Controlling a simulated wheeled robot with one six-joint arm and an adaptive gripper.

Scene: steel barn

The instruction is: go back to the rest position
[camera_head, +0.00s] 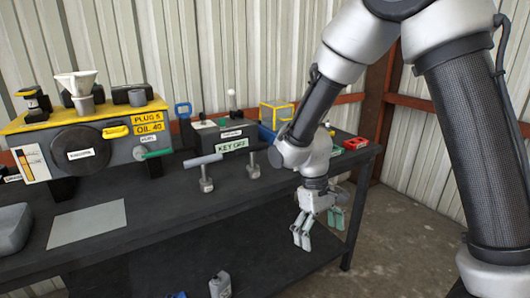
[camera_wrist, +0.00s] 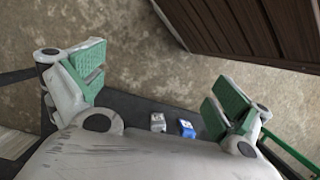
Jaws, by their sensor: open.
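My gripper (camera_head: 318,232) hangs at the front edge of the dark workbench (camera_head: 180,222), near its right end, with its fingers pointing down. Its green-padded fingers are wide apart and nothing is between them. In the wrist view my gripper (camera_wrist: 160,95) is also open and empty, with the concrete floor below and beyond it. My arm comes in from the upper right of the head view and bends down to the gripper.
A yellow-topped machine (camera_head: 85,130) stands on the bench at left, with a grey sheet (camera_head: 87,223) before it. A box labelled KEY OFF (camera_head: 232,145) and a red item (camera_head: 355,143) stand further right. Floor (camera_head: 385,240) at right is clear.

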